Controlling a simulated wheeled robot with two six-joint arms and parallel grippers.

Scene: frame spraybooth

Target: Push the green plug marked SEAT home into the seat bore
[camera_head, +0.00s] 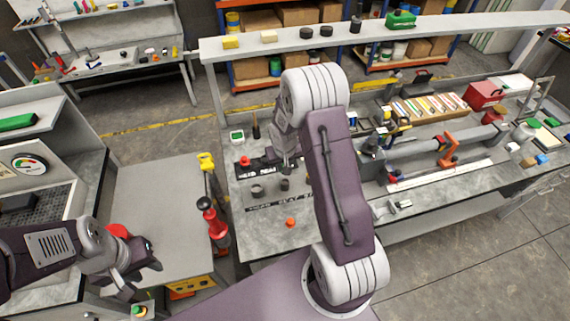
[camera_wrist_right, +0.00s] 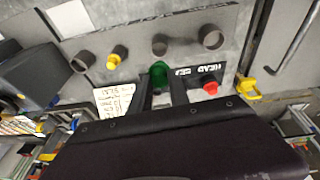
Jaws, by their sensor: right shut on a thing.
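The green plug (camera_wrist_right: 158,76) shows in the right wrist view between the fingers of my right gripper (camera_wrist_right: 163,88), which is shut on it. Any SEAT marking on it is not readable. A dark open ring (camera_wrist_right: 160,44) stands just beyond the plug, apart from it in the picture; a larger ring (camera_wrist_right: 211,38) is to its right. I cannot tell which opening is the seat bore. In the head view my right gripper (camera_head: 287,164) is over the bench, its plug hidden. My left gripper (camera_head: 138,272) hangs at lower left; its jaw opening is unclear.
A red plug (camera_wrist_right: 210,87) sits beside the HEAD lettering. A yellow plug (camera_wrist_right: 118,56) and another ring (camera_wrist_right: 83,62) lie to the left. A handwritten card (camera_wrist_right: 115,98) is near the fingers. In the head view, an orange-red knob (camera_head: 291,223) stands on the bench front.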

